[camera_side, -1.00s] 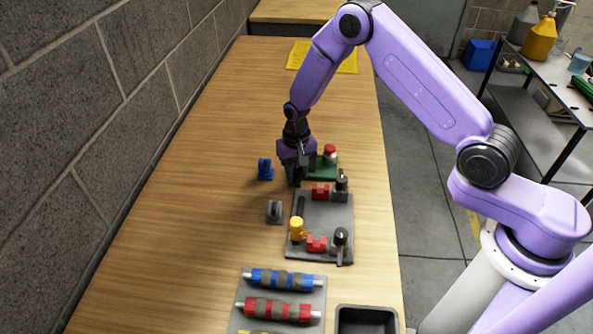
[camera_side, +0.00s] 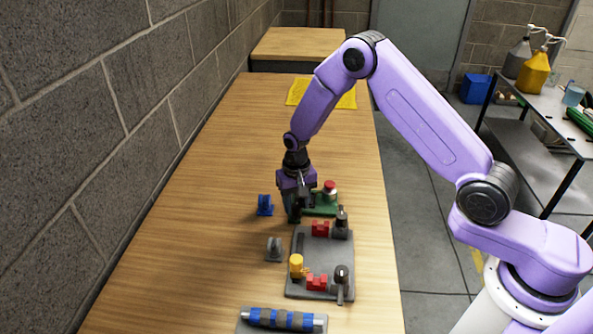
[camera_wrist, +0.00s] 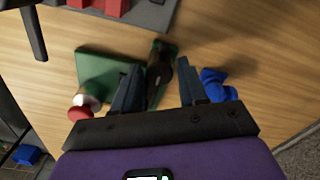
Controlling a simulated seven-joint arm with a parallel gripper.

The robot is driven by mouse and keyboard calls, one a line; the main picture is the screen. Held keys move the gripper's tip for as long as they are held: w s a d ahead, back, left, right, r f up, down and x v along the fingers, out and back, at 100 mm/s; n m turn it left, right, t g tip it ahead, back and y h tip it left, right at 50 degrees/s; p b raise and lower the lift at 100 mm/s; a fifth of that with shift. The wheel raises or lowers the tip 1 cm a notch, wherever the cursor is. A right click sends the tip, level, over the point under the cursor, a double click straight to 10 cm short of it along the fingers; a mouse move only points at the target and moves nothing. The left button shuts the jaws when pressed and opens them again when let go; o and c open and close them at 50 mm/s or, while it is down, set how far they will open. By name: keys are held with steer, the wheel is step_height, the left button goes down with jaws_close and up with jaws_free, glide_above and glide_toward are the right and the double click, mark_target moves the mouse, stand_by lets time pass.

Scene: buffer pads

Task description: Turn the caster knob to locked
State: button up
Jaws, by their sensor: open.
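In the wrist view, a dark green and black upright part (camera_wrist: 161,70) stands between the two fingers of my gripper (camera_wrist: 159,66), at the edge of a green plate (camera_wrist: 98,70). It looks like the caster knob, but its lock position cannot be read. The fingers are apart, one on each side of it; I cannot tell whether they touch it. In the side view my gripper (camera_side: 294,212) points down at the left end of the green plate (camera_side: 322,210) and hides most of that part. A red-topped button (camera_side: 329,187) stands on the plate's right side.
A blue bracket-like piece (camera_side: 264,205) stands close left of my gripper. A small grey piece (camera_side: 274,249) and a grey board (camera_side: 318,262) with red blocks, a yellow knob (camera_side: 296,265) and black posts lie nearer. A yellow cloth (camera_side: 320,93) lies at the far end. The left tabletop is clear.

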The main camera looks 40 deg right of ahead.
mark_target(297, 205)
step_height(297, 205, up, 16)
steer(key=shift+f, duration=0.2)
steer(key=shift+s, duration=0.1)
stand_by(0.3)
steer(key=s+a+r+n, duration=0.1)
steer(key=s+r+n, duration=0.25)
steer(key=s, duration=0.35)
steer(key=s+a+r+n, duration=0.2)
steer(key=s+n, duration=0.2)
steer(key=s, duration=0.3)
steer(key=s+d+n, duration=0.4)
steer(key=s, duration=0.6)
steer(key=s+d+r+n, duration=0.1)
steer(key=s+d+n, duration=0.3)
steer(key=s, duration=0.7)
steer(key=shift+s+d+r+n, duration=0.2)
steer(key=shift+d+n, duration=0.1)
steer(key=shift+n, duration=0.15)
